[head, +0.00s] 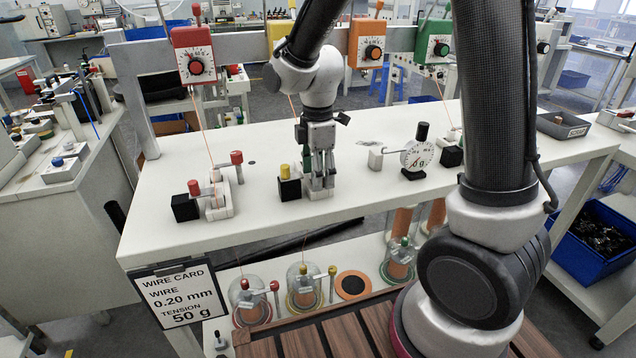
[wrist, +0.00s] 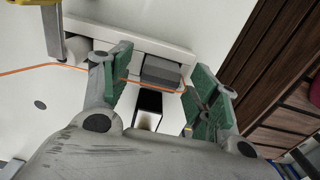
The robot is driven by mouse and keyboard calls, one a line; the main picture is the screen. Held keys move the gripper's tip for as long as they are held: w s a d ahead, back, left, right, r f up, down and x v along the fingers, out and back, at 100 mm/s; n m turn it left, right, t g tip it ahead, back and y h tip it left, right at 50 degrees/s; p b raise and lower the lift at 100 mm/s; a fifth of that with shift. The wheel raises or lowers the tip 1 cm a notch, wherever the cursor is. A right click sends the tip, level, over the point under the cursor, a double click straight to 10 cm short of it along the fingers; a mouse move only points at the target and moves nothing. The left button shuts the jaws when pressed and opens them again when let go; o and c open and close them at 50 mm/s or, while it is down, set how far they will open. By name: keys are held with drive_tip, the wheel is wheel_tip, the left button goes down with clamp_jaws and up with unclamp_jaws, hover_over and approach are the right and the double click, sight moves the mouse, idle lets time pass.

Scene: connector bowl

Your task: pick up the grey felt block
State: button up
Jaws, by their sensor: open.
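The grey felt block (wrist: 162,72) shows in the wrist view, between the green-padded fingers of my gripper (wrist: 158,82). It lies against a white bar (wrist: 130,37), and an orange wire (wrist: 45,66) passes close by it. My gripper is open, with one finger on each side of the block; I cannot tell whether either pad touches it. In the head view my gripper (head: 320,182) points down at the white bench, beside a black block with a yellow knob (head: 289,181). The felt block is hidden there behind the fingers.
A black block (wrist: 149,101) sits close below the felt block in the wrist view. On the bench (head: 262,222), a red-knobbed fixture (head: 217,200) stands left and a round dial gauge (head: 418,157) right. The bench's front edge is close to my gripper.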

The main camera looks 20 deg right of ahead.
drive_tip(key=shift+f, duration=0.15)
drive_tip(key=shift+c, duration=0.2)
drive_tip(key=c, duration=0.8)
drive_tip(key=shift+c, duration=0.2)
